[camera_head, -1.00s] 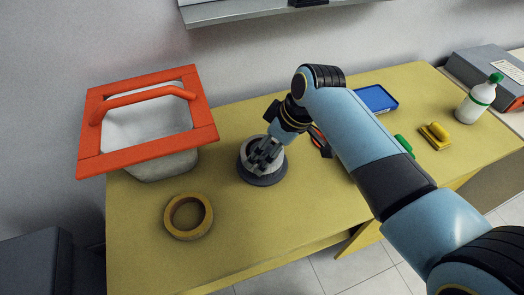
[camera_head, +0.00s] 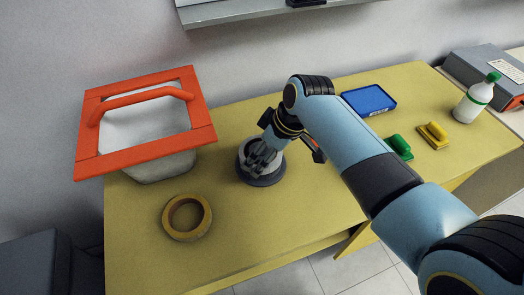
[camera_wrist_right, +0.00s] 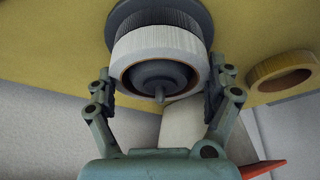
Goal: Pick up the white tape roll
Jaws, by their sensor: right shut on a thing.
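The white tape roll (camera_wrist_right: 155,52) sits around the hub of a dark grey round holder (camera_head: 262,180) on the yellow table. In the head view the roll (camera_head: 243,151) is partly covered by my right gripper (camera_head: 262,157). In the right wrist view my right gripper (camera_wrist_right: 160,85) has one finger on each side of the roll and is shut on it. The holder's base (camera_wrist_right: 203,14) shows beyond the roll. My left gripper is not in view.
A yellow-brown tape ring (camera_head: 187,217) lies left of the holder. A white bin with an orange-red rim (camera_head: 88,130) stands behind it. A blue tray (camera_head: 369,99), green (camera_head: 399,147) and yellow (camera_head: 433,135) items and a white bottle (camera_head: 476,100) stand to the right.

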